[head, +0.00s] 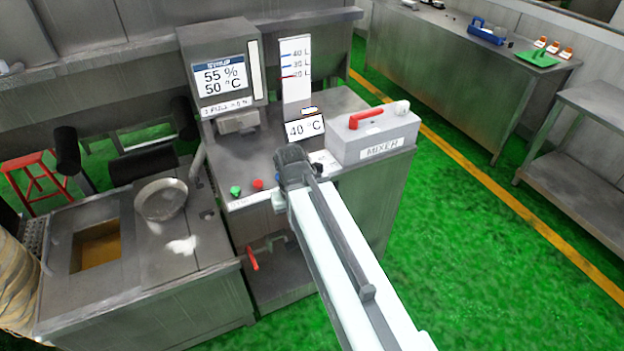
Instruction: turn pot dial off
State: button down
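My gripper (289,156) is at the end of my white arm, over the front right of the grey machine counter, just below a display reading 40 °C (305,128). It points away from the camera, so its fingers are hidden and I cannot tell whether they are open or shut. A small dark knob-like part (318,168) shows at the right edge of my gripper, next to a small white label. I cannot tell whether it is the pot dial. No dial setting can be read, and my gripper covers part of the panel there.
A green button (235,191) and a red button (258,184) sit left of my gripper. A grey MIXER box (373,133) with a red handle stands close on the right. A syrup display (222,77) stands behind. Green floor is free at the right.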

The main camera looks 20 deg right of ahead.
aim_at(318, 166)
jog(key=k, duration=0.45)
jog(key=z, duration=0.35)
jog(key=i, duration=0.5)
jog(key=u, duration=0.9)
jog(key=i, duration=0.3)
jog(key=u, duration=0.85)
